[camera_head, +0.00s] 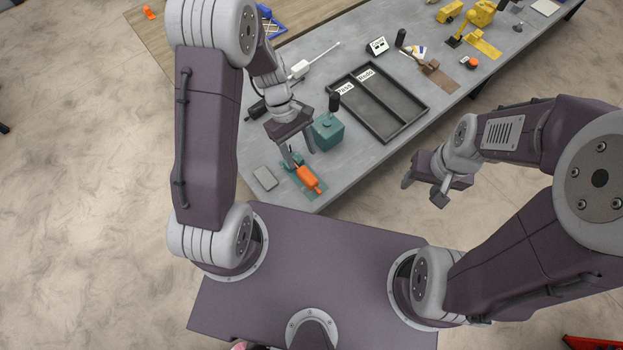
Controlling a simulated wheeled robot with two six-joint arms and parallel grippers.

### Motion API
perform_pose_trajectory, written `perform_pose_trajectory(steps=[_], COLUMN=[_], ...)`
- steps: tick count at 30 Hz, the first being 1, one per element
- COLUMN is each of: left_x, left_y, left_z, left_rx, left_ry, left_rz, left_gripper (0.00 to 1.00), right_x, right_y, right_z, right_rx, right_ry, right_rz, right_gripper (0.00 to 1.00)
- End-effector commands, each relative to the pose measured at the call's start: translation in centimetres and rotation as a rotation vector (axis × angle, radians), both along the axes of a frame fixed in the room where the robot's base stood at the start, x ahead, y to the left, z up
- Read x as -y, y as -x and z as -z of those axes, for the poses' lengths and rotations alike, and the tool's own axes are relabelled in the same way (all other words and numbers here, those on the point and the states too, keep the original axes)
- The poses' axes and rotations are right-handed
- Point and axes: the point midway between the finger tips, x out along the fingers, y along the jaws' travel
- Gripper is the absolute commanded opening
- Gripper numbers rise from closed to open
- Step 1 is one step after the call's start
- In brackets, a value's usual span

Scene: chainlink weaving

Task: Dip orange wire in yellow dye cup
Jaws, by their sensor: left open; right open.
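An orange piece (309,179) lies on a dark green mat (316,193) near the table's front corner; I cannot tell whether it is the orange wire or a tool handle. My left gripper (299,161) is open, pointing down just behind the orange piece, with its fingers close to it; I cannot tell whether they touch. My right gripper (423,192) is open and empty, off the table's front edge. I cannot make out a yellow dye cup; a yellow machine (481,14) and other yellow pieces stand at the far right end.
A teal block (327,131) with a black knob stands right beside the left gripper. A black two-compartment tray (404,127) with labels lies behind it. A grey slab (265,178) lies left of the mat. A white rod-like tool (300,68) lies farther back.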

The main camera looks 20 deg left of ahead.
Motion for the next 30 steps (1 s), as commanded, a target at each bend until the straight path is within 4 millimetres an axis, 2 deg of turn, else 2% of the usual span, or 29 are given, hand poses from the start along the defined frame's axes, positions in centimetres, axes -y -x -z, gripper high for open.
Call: perform_pose_trajectory(steps=[2,9,14,22,30], left_x=[0.1,1.1,1.3,3.0,3.1], left_y=[0.1,1.0,1.1,2.3,2.4], left_z=[0.2,3.3,3.8,7.7,8.2], left_rx=[-0.002,-0.002,-0.001,-0.002,0.002], left_ry=[0.000,0.000,0.000,-0.001,-0.001], left_rz=[-0.001,0.003,0.004,0.003,0.004], left_gripper=[0.55,0.55,0.55,0.55,0.55], right_x=[0.0,0.0,0.0,0.0,0.0], right_y=[0.0,0.0,0.0,0.0,0.0], right_z=[0.0,-0.3,-0.3,-0.5,-0.5], right_rx=[0.000,0.000,0.000,0.000,0.000], right_ry=[0.000,0.000,0.000,0.000,0.000], right_rz=[0.000,0.000,0.000,0.000,0.000], right_gripper=[0.54,0.54,0.54,0.54,0.54])
